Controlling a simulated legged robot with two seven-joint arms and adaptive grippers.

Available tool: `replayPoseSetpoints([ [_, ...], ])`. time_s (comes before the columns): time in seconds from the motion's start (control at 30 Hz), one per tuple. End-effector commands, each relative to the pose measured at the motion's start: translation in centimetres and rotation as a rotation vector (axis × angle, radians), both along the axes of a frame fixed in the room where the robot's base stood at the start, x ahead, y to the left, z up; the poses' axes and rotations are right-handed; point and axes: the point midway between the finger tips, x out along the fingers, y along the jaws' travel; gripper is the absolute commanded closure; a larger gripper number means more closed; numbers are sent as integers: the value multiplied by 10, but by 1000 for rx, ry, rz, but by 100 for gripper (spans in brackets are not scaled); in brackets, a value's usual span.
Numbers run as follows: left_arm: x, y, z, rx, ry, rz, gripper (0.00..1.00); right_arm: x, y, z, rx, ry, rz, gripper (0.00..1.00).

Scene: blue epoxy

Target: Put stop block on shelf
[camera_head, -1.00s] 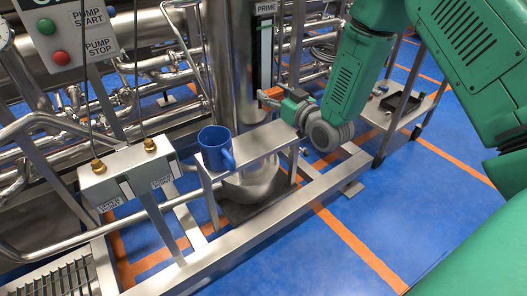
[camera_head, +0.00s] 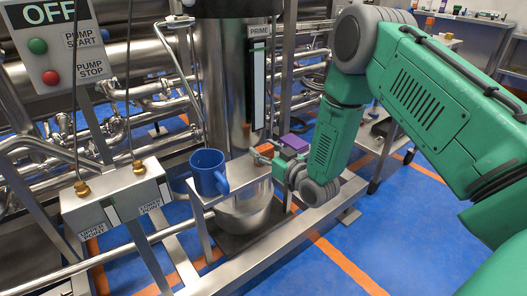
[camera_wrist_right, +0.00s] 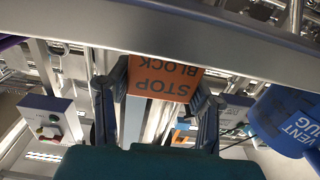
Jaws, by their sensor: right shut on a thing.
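The orange stop block (camera_head: 264,149) is in the jaws of my right gripper (camera_head: 268,154), at the far right end of the metal shelf (camera_head: 236,181). I cannot tell whether it touches the shelf. In the right wrist view the stop block (camera_wrist_right: 164,80) sits between the two fingers (camera_wrist_right: 160,98), its lettering upside down. The blue mug (camera_head: 209,172) stands upright on the shelf's left end, apart from the gripper; it also shows at the right edge of the wrist view (camera_wrist_right: 282,122). My left gripper is not in view.
A purple object (camera_head: 294,142) shows just behind my right gripper; its support is hidden. A steel column (camera_head: 235,85) rises behind the shelf. A metal box with cables (camera_head: 115,197) stands left of the mug. The shelf between mug and gripper is clear.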

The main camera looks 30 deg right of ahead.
Motion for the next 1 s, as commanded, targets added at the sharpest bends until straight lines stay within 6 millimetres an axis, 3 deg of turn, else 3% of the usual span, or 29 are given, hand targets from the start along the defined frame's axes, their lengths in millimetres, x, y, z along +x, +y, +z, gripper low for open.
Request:
replayPoseSetpoints([
  [0.17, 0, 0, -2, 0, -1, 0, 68, 0, -1, -4, 0, 1, -1, 84],
  [0.2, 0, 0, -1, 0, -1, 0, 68, 0, -1, -3, 0, 1, -1, 40],
  [0.23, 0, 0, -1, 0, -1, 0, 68, 0, -1, -3, 0, 1, -1, 33],
  [0.63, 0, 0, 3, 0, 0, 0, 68, -3, 0, 1, -1, 3, -1, 33],
  [0.77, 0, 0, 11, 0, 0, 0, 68, -23, -3, 1, -1, 7, -2, 33],
  [1.0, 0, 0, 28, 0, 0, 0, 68, -75, -8, 2, 0, 7, -2, 33],
])
